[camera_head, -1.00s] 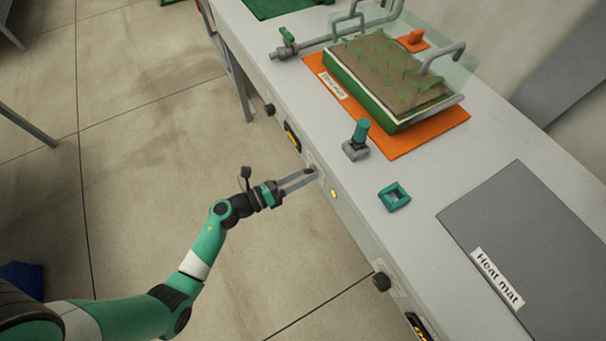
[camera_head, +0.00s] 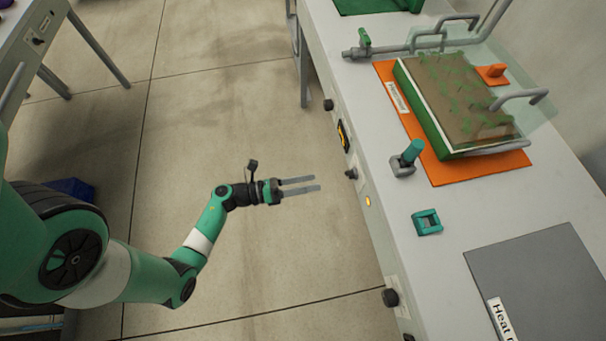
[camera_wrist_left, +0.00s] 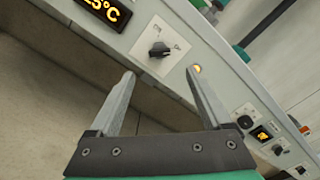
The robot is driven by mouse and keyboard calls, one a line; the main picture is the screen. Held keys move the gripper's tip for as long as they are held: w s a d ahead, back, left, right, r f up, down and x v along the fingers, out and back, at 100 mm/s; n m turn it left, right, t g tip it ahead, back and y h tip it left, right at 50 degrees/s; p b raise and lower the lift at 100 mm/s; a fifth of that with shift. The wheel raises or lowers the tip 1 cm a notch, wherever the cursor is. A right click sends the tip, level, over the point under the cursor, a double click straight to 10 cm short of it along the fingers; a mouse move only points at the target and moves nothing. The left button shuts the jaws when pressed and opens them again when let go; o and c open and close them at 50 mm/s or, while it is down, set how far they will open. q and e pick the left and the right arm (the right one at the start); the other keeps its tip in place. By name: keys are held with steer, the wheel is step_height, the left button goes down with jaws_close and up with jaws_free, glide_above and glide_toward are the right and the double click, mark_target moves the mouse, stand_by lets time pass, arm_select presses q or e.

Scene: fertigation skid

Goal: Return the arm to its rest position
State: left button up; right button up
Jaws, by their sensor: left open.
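My left gripper (camera_head: 318,184) is open and empty over the bare floor, left of the bench front in the head view. Its two grey fingers point right, toward a dark rotary knob (camera_head: 351,174) on the front panel, with a clear gap between. In the left wrist view the open fingers (camera_wrist_left: 165,85) show with the knob (camera_wrist_left: 159,49) on its white plate beyond them, apart from them. A small amber lamp (camera_wrist_left: 197,68) glows beside the plate. My right gripper is not in view.
The bench (camera_head: 405,210) carries a seedling tray (camera_head: 437,128) on an orange mat (camera_head: 455,172), a teal-handled lever (camera_head: 409,154), a teal square frame (camera_head: 427,222) and a grey heat mat (camera_head: 540,270). Another table (camera_head: 22,48) stands at upper left. The floor between is clear.

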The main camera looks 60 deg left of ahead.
arm_select(q)
steer(key=shift+s+a, duration=0.15)
steer(key=shift+s, duration=0.55)
